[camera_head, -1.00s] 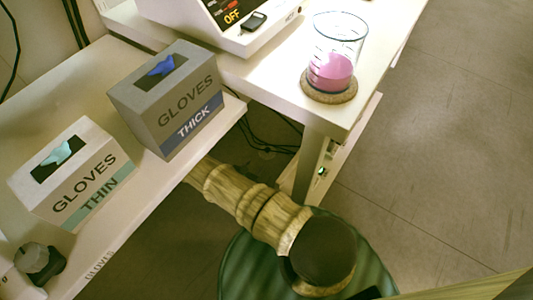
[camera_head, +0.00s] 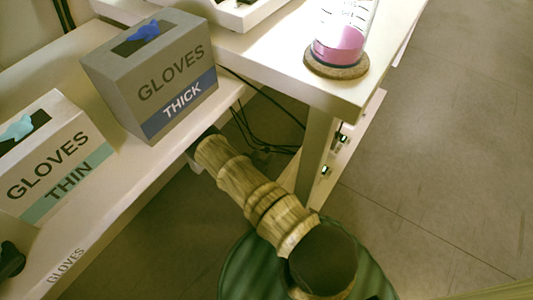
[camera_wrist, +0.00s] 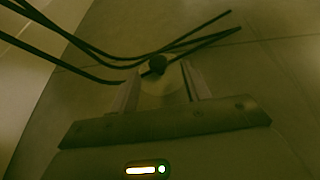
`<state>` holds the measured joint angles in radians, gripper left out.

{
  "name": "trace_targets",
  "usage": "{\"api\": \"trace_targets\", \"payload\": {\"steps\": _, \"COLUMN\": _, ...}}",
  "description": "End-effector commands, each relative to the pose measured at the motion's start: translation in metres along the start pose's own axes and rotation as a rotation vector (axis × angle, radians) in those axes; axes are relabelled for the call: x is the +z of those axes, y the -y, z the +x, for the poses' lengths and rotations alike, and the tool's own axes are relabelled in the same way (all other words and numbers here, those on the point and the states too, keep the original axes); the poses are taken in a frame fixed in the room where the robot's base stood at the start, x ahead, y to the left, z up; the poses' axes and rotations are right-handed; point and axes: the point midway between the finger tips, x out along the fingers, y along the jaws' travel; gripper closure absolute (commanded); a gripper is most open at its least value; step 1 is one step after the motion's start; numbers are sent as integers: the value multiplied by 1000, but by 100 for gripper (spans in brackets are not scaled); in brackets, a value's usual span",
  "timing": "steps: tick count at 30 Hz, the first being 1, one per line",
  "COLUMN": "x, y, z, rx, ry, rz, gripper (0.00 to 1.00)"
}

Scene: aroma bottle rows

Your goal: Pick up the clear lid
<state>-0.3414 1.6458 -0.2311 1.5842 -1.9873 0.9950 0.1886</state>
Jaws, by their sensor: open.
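In the wrist view a pale, see-through round disc with a dark knob, which looks like the clear lid (camera_wrist: 158,86), lies ahead of my gripper (camera_wrist: 160,68). The two fingers are apart, one on each side of it in the picture. I cannot tell how far beyond the fingertips it is, and no grip shows. In the head view my arm reaches down beside the table, and my gripper is hidden there. A faint round shape near the cables may be the same lid.
Black cables (camera_wrist: 95,50) cross the floor by the lid. The thick gloves box (camera_head: 150,80) and thin gloves box (camera_head: 50,160) stand on the left table. A beaker of pink liquid (camera_head: 340,40) stands on a cork mat (camera_head: 336,71) at the right table's edge. Floor at right is clear.

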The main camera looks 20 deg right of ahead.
Motion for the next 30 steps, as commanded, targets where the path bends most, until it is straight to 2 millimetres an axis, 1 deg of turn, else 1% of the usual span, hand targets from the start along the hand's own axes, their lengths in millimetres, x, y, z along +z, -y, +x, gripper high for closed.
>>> {"api": "trace_targets", "payload": {"steps": 5, "x": -3, "y": 0, "z": 6, "rx": -1, "ry": 0, "rz": 0, "gripper": 52}}
{"api": "trace_targets", "payload": {"steps": 19, "x": -2, "y": -2, "z": 50, "rx": -1, "ry": 0, "rz": 2, "gripper": 52}}
{"api": "trace_targets", "payload": {"steps": 30, "x": 1, "y": -2, "z": 52, "rx": 0, "ry": 0, "rz": 0, "gripper": 52}}
